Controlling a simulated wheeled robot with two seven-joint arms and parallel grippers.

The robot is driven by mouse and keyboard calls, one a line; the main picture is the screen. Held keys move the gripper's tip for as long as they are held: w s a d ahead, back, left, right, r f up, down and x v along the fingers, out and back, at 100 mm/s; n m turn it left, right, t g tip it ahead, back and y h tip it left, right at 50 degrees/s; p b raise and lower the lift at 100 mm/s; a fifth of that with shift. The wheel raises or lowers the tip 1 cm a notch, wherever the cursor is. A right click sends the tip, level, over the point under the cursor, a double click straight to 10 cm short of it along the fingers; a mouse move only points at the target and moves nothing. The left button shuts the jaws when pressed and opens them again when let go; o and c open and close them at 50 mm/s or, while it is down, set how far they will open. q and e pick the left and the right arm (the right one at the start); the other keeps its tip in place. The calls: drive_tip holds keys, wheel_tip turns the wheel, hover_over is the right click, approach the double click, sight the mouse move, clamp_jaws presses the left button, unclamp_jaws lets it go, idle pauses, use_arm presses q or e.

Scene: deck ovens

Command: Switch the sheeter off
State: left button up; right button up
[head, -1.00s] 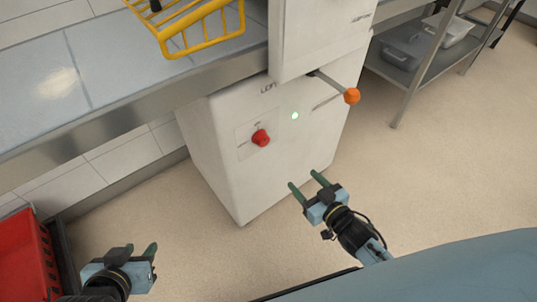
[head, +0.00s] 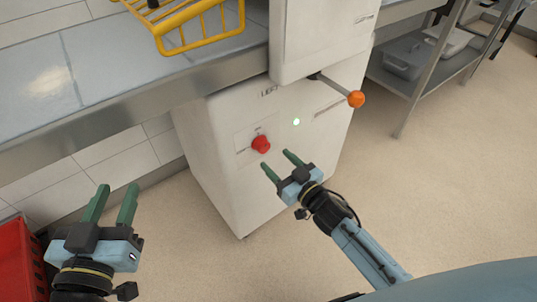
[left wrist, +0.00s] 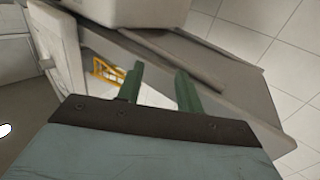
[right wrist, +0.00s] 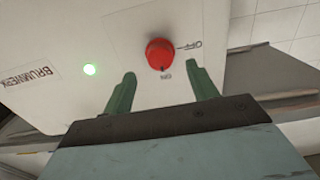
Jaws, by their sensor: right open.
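My left gripper (head: 119,190) is open and empty, low at the left, away from the sheeter.
An orange-knobbed lever (head: 356,99) sticks out at the sheeter's right. A yellow wire guard (head: 205,42) stands over the steel-edged bed (head: 110,120). A red crate (head: 20,262) is at the lower left. A shelf with tubs (head: 404,60) is at the back right.

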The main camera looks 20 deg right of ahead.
sight(265, 149)
drive_tip(key=b+x, duration=0.1)
drive_tip(key=x, duration=0.3)
use_arm(q)
wheel_tip(265, 149, up, 7)
drive_tip(key=s+t+h, duration=0.1)
drive_tip(key=t, duration=0.4)
drive_tip(key=shift+s+d+h, duration=0.25)
drive_tip(key=shift+d+h, duration=0.15)
drive_tip(key=shift+d, duration=0.05)
use_arm(e)
drive_tip(key=shift+w+a, duration=0.15)
drive_tip(key=shift+w, duration=0.25)
drive_tip(key=c, duration=1)
